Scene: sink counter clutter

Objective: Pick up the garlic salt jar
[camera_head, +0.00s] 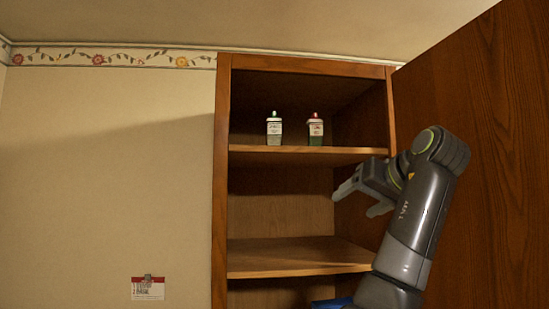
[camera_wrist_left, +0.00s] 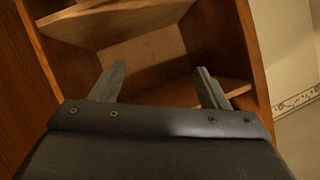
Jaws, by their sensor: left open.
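Two small jars stand upright on the upper shelf of the open wooden cabinet in the head view. The left one (camera_head: 274,128) has a pale label and a green top. The right one (camera_head: 315,129) has a pale label and a red top. Their labels are too small to read, so I cannot tell which is the garlic salt jar. My left gripper (camera_head: 352,200) is open and empty, below and to the right of the jars, at the cabinet opening. In the left wrist view its fingers (camera_wrist_left: 160,85) are spread apart with no jar between them. My right gripper is not seen.
The upper shelf (camera_head: 300,155) and lower shelf (camera_head: 290,262) span the cabinet. The space between them looks empty. The open cabinet door (camera_head: 490,130) stands at the right, beside my arm. A card (camera_head: 148,290) is on the wall at lower left.

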